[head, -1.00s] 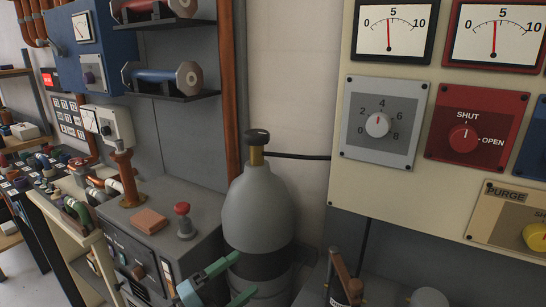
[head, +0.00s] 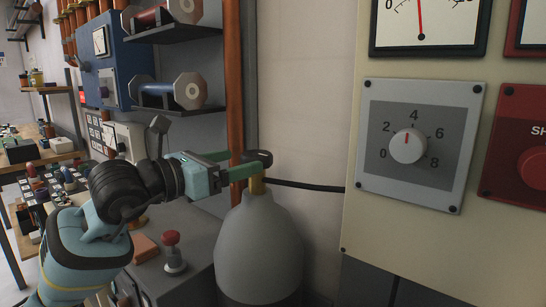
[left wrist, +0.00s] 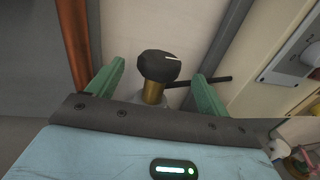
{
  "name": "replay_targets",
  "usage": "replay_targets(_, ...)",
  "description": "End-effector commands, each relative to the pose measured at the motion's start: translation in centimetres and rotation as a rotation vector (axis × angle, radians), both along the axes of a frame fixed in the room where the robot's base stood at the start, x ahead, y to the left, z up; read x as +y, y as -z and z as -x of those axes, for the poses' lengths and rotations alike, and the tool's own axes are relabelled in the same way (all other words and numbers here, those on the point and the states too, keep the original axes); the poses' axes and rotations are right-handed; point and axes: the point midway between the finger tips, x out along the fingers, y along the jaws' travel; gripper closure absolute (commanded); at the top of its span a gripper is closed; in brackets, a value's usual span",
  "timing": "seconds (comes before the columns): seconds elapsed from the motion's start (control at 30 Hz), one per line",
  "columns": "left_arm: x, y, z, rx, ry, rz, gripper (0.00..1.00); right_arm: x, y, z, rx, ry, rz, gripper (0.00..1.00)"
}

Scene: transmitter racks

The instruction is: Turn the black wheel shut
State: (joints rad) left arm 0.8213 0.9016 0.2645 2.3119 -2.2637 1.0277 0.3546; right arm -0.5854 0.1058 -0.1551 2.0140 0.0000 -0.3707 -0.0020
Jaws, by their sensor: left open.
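The black wheel (left wrist: 158,66) sits on a brass stem on top of a grey gas cylinder (head: 258,248). A white line shows on its top in the left wrist view. In the head view the wheel (head: 262,157) is partly covered by my left gripper (head: 250,164). The left gripper is open, with one green finger on each side of the wheel and stem in the left wrist view, and a gap shows on both sides. My right gripper is not in view.
A black hose (head: 308,186) runs right from the stem to the cream panel, which carries a grey dial plate (head: 435,178). A copper pipe (head: 235,110) stands behind the cylinder. A grey cabinet with a red knob (head: 171,238) is below my left arm.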

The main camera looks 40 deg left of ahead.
Motion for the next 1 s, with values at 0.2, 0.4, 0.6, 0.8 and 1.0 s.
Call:
replay_targets(0.2,-0.2,-0.1,-0.7,0.000,0.002,0.004,0.21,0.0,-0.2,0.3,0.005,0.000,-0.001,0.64)
replay_targets(0.4,-0.7,-0.3,-3.0,-0.001,0.003,0.004,0.21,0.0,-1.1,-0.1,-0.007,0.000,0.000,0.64)
replay_targets(0.6,-1.4,-0.3,-5.6,-0.002,0.004,0.005,0.21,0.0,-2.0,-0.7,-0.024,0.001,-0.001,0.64)
replay_targets(0.8,-1.8,-0.1,-7.3,0.000,0.004,0.003,0.21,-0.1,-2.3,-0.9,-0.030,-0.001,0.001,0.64)
replay_targets(1.0,-1.9,0.1,-7.6,0.000,0.003,0.002,0.21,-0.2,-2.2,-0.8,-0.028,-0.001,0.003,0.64)
